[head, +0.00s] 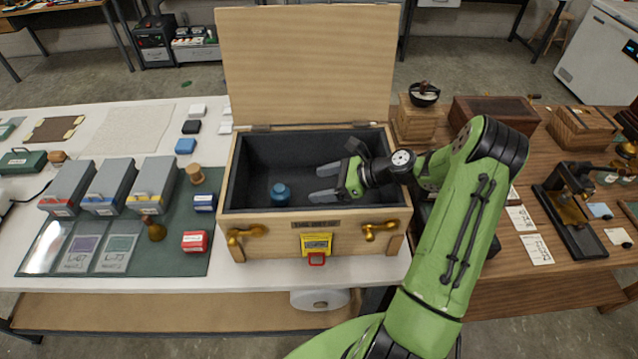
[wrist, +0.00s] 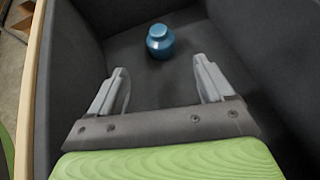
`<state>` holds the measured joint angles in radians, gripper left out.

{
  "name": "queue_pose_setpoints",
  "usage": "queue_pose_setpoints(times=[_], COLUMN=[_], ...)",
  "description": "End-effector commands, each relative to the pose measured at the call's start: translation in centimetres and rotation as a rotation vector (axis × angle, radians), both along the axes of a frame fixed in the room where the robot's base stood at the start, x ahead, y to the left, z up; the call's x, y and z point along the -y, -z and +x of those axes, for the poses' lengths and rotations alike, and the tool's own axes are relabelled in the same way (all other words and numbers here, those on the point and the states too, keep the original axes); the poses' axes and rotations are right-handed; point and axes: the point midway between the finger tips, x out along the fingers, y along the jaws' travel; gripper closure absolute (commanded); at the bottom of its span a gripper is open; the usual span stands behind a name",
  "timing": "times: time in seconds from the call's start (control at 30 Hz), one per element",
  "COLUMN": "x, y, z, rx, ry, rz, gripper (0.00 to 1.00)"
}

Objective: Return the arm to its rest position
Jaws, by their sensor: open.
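My green arm reaches from the lower right of the head view over the right side of an open wooden crate (head: 270,247). My gripper (head: 314,184) is inside or just above the dark-lined box. Its two grey fingers are apart with nothing between them, as the wrist view (wrist: 161,85) also shows. A small blue jar (head: 281,194) stands upright on the crate's floor, left of the fingertips. In the wrist view the jar (wrist: 160,42) sits beyond the fingertips, apart from them.
The crate's lid (head: 308,65) stands up at the back. Grey boxes (head: 152,185) and small blocks on a green mat (head: 180,258) lie to the left. A wooden table at right holds a dark wooden box (head: 495,112), a black bowl (head: 424,94) and a black stand (head: 570,215).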

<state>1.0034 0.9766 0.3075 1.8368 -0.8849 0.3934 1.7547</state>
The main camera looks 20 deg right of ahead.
Motion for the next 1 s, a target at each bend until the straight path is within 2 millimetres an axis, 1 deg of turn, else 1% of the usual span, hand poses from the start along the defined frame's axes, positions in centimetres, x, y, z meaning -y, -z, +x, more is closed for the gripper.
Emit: queue_pose_setpoints(times=[0.23, 0.27, 0.33, 0.37, 0.47, 0.5, 0.57, 0.67, 0.7, 0.77, 0.8, 0.87, 0.9, 0.97, 1.0], x=[0.0, -0.1, -0.6, -0.9, -2.7, -3.4, -4.6, -6.7, -7.5, -8.6, -9.2, -9.9, -10.3, -10.8, -10.9], y=[0.0, -0.1, -0.9, -1.6, -5.0, -6.5, -8.4, -11.5, -13.1, -15.4, -16.8, -18.9, -20.1, -21.8, -22.8], z=[0.0, 0.0, -0.1, -0.2, -1.0, -1.6, -2.6, -4.8, -6.0, -8.1, -9.5, -11.8, -13.4, -15.9, -17.6], rx=[0.000, 0.002, 0.018, 0.032, 0.109, 0.144, 0.191, 0.270, 0.308, 0.367, 0.405, 0.464, 0.504, 0.563, 0.602], ry=[0.000, -0.006, -0.044, -0.076, -0.247, -0.326, -0.446, -0.649, -0.739, -0.877, -0.962, -1.086, -1.164, -1.276, -1.343], rz=[-0.001, -0.008, -0.064, -0.109, -0.341, -0.441, -0.572, -0.778, -0.868, -0.998, -1.079, -1.192, -1.261, -1.355, -1.415], gripper=[0.19, 0.19, 0.19, 0.19, 0.19, 0.19, 0.19, 0.19, 0.19, 0.19, 0.19, 0.19, 0.19, 0.19, 0.19])
